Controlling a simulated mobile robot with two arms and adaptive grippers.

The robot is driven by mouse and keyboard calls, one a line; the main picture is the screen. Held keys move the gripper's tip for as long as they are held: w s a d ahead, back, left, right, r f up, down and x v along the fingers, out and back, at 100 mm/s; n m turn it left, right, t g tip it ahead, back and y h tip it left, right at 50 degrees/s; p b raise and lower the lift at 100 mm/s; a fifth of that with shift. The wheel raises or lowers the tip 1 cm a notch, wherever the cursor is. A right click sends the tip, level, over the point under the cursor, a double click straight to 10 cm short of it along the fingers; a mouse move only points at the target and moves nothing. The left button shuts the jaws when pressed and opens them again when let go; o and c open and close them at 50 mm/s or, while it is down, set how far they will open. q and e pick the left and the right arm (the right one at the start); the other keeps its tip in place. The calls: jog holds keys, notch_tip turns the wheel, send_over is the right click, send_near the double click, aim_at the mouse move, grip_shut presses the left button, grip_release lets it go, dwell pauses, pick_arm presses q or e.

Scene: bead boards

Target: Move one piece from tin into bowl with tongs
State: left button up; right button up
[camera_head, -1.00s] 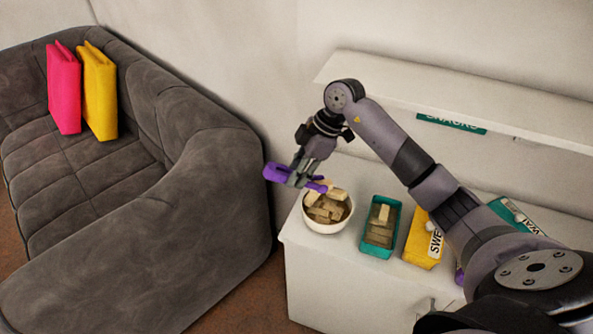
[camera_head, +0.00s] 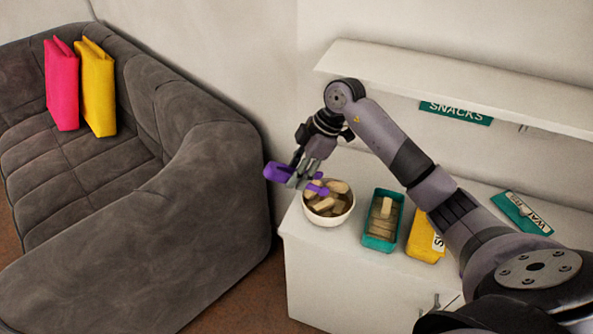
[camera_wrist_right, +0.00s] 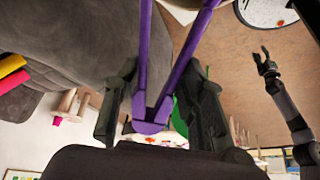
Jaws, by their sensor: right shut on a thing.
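The white bowl (camera_head: 330,219) stands at the cabinet's left end with several beige pieces in it. The teal tin (camera_head: 380,245) stands to its right, open, with several beige pieces inside. My right gripper (camera_head: 299,180) is shut on the purple tongs (camera_head: 277,172), whose tips reach over the bowl's pieces. The tongs' two arms also show in the right wrist view (camera_wrist_right: 183,75). I cannot tell whether a piece is between the tips. My left gripper (camera_wrist_right: 265,62) shows small in the right wrist view, empty, its fingers looking apart.
A yellow container (camera_head: 425,243) stands right of the tin, partly behind my right arm. A teal labelled plate (camera_head: 521,213) lies farther right. A shelf (camera_head: 450,85) with a SNACKS sign (camera_head: 456,112) runs above the cabinet. A grey sofa (camera_head: 190,200) is at left.

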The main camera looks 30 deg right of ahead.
notch_tip(320, 180, up, 10)
jog(key=p, duration=0.9)
jog(key=shift+p, duration=0.3)
jog(key=shift+o, duration=0.3)
grip_shut()
